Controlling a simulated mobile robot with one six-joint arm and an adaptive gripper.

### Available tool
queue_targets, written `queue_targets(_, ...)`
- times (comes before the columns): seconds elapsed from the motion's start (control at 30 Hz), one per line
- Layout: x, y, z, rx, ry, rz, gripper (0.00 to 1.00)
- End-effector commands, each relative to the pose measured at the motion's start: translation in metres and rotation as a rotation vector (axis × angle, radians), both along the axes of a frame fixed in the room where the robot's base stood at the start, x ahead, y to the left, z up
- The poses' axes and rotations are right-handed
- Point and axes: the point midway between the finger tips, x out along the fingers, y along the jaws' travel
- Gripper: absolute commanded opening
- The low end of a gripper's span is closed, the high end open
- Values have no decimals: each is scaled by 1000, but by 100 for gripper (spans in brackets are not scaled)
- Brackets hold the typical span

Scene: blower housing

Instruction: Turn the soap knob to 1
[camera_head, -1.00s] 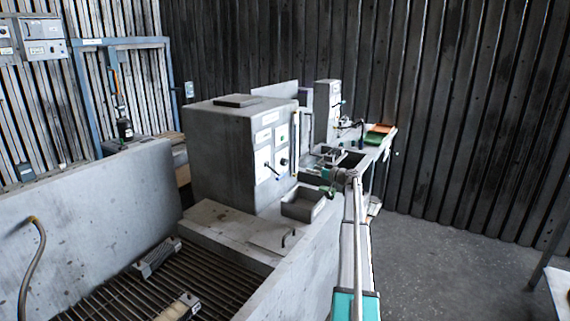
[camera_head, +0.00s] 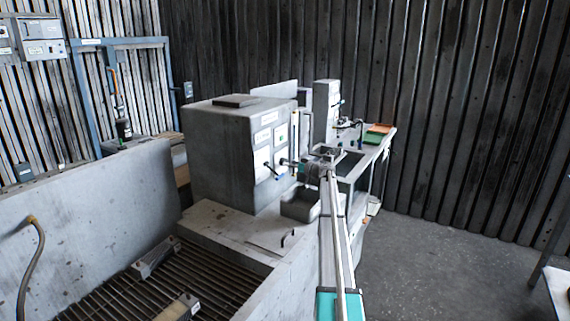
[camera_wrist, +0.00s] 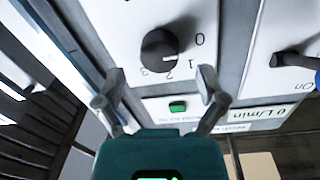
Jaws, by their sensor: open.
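The panel carries no readable name for this knob. My gripper (camera_wrist: 160,80) is open, its two fingers spread to the left and right of the knob in the picture, apart from it. In the head view my gripper (camera_head: 290,163) is at the front panel of the grey cabinet (camera_head: 217,150), and hides the knob there.
A lever switch (camera_wrist: 295,60) marked On is at the right in the wrist view. A green indicator (camera_wrist: 178,107) and a flow label (camera_wrist: 262,113) lie below the knob.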

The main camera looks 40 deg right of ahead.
Motion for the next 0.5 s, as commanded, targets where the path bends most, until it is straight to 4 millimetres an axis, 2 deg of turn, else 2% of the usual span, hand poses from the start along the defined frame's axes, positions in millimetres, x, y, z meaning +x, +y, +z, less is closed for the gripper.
queue_targets(0.03,7,2,0,0,0,1,90)
queue_targets(0.2,20,6,0,0,0,0,90)
queue_targets(0.5,25,9,0,0,0,0,90)
